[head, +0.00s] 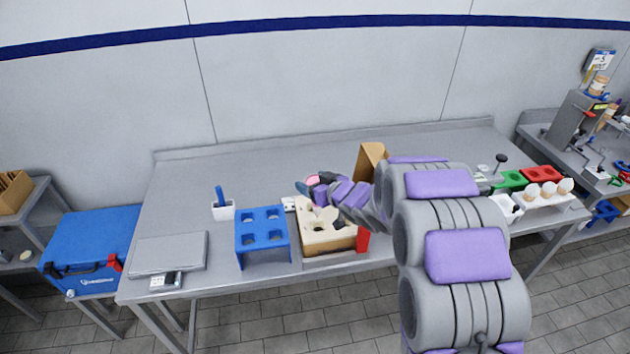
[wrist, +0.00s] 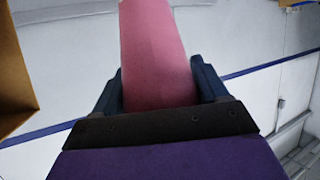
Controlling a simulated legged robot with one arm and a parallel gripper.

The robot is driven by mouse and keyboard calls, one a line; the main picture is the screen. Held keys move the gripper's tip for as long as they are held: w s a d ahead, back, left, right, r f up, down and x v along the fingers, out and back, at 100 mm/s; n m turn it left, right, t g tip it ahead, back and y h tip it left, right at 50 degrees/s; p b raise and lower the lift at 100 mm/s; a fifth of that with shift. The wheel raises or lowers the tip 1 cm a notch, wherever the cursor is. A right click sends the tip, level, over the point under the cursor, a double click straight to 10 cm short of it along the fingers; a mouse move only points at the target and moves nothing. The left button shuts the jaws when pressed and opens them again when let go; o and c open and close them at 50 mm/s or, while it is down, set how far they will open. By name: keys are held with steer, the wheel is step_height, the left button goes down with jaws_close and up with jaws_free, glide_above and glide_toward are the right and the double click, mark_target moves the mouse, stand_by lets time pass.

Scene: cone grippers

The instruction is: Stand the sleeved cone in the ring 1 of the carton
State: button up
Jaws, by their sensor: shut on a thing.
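My gripper (head: 305,187) is shut on a pink sleeved cone (wrist: 152,50). In the wrist view the cone sits between the two dark fingers, its lower part hidden by the gripper body. In the head view only a small pink bit of the cone (head: 312,180) shows. The gripper is above the far edge of a tan carton (head: 313,232) with round holes in its top. My arm hides part of the carton's right side, and I cannot tell which hole is ring 1. The cone appears apart from the carton.
A blue rack with holes (head: 262,218) stands just left of the carton. A white cup with a blue tool (head: 222,210) and a grey scale (head: 168,254) are further left. An open brown box (head: 370,158) stands behind my arm. A white holder with several cones (head: 545,200) is at right.

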mark_target(315, 212)
steer(key=shift+w+f+b, duration=0.1)
steer(key=shift+f+b, duration=0.6)
steer(key=shift+f, duration=0.15)
steer(key=shift+d+f+b, duration=0.35)
steer(key=shift+f+b, duration=0.55)
steer(key=shift+b, duration=0.1)
steer(key=shift+a+f+b, duration=0.15)
steer(key=shift+f+b, duration=0.2)
steer(key=shift+f, duration=0.7)
steer(key=shift+a+f+b, duration=0.1)
steer(key=shift+f+b, duration=0.25)
steer(key=shift+f, duration=0.7)
steer(key=shift+d+f, duration=0.15)
steer(key=shift+f, duration=0.05)
steer(key=shift+f+b, duration=0.65)
steer(key=shift+f, duration=1.35)
steer(key=o, duration=1.1)
